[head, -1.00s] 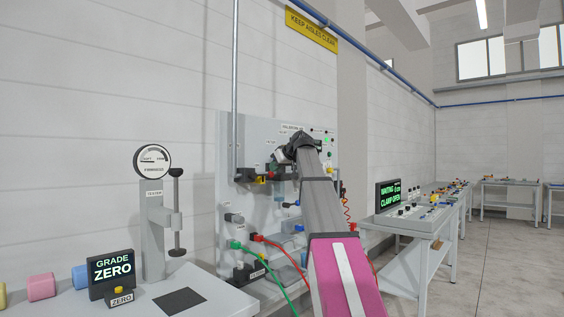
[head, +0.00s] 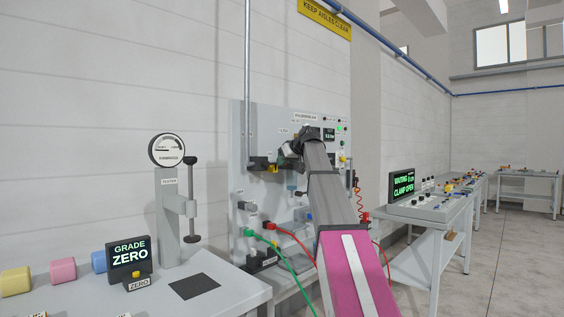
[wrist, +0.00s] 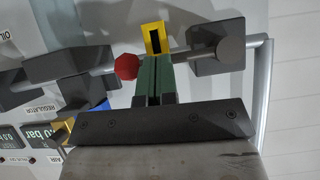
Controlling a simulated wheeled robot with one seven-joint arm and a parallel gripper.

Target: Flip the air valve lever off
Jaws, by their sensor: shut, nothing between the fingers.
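A yellow slotted piece (wrist: 156,38) and a faceted red knob (wrist: 126,66) show at the pipe fittings in the wrist view; I cannot tell which belongs to the air valve lever. In the head view the yellow piece (head: 272,168) shows small, beside a dark fitting at the foot of the grey pipe. My gripper (wrist: 154,65) has its green fingers shut and empty. Its tips overlap the lower edge of the yellow piece and lie just right of the red knob. I cannot tell whether they touch. In the head view my wrist hides part of the panel.
The grey panel (head: 240,120) stands against the wall. Green (head: 283,255) and red (head: 290,234) hoses hang from its lower part. A tester with a round gauge (head: 167,150) stands on the left bench. A control bench (head: 425,212) stands on the right, beside open floor.

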